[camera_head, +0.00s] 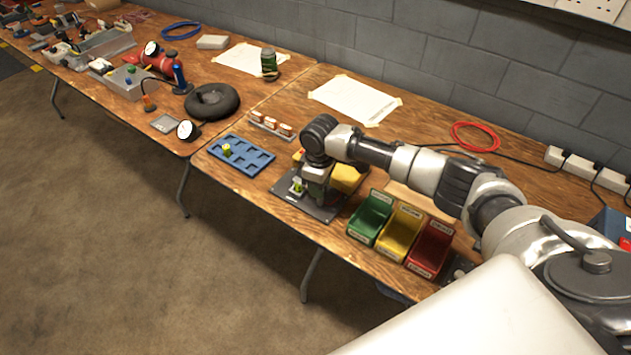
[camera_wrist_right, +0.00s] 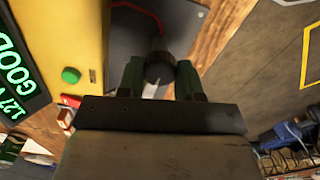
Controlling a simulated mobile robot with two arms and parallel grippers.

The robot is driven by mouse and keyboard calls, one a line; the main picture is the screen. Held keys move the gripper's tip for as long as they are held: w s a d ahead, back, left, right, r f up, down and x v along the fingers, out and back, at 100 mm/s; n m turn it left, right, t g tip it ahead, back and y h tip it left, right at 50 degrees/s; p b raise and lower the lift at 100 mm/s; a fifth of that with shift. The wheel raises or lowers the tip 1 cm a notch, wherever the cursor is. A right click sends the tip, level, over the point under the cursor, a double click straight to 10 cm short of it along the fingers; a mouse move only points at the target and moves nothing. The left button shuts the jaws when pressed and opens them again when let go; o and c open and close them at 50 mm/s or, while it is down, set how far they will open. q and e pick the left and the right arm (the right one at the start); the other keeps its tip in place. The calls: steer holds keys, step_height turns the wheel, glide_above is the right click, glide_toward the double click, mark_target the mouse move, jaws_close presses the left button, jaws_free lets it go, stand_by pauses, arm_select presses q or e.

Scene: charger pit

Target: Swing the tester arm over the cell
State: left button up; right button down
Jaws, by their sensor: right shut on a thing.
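The yellow tester (camera_head: 347,178) stands on a dark base plate (camera_head: 318,213) on the near table. In the right wrist view its yellow body (camera_wrist_right: 83,25) has a green button and a lit display (camera_wrist_right: 18,70) reading GOOD. My right gripper (camera_head: 313,190) points down over the plate, beside the tester. In the right wrist view it is shut on the dark round knob (camera_wrist_right: 158,68) of the tester arm, with a pale rod below the knob. A small yellow-green cell (camera_head: 298,187) shows at the plate beside my gripper, partly hidden. My left gripper is out of view.
A blue tray (camera_head: 255,166) with one yellow-green piece (camera_head: 227,149) lies left of the plate. Green (camera_head: 370,216), yellow (camera_head: 398,231) and red (camera_head: 430,248) bins stand to the right. A paper sheet (camera_head: 352,98) and a red cable coil (camera_head: 474,137) lie behind.

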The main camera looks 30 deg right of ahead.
steer(key=c, duration=0.7)
jaws_free()
steer(key=shift+c, duration=0.2)
steer(key=shift+r, duration=0.1)
step_height(320, 180, up, 11)
steer(key=shift+f, duration=0.2)
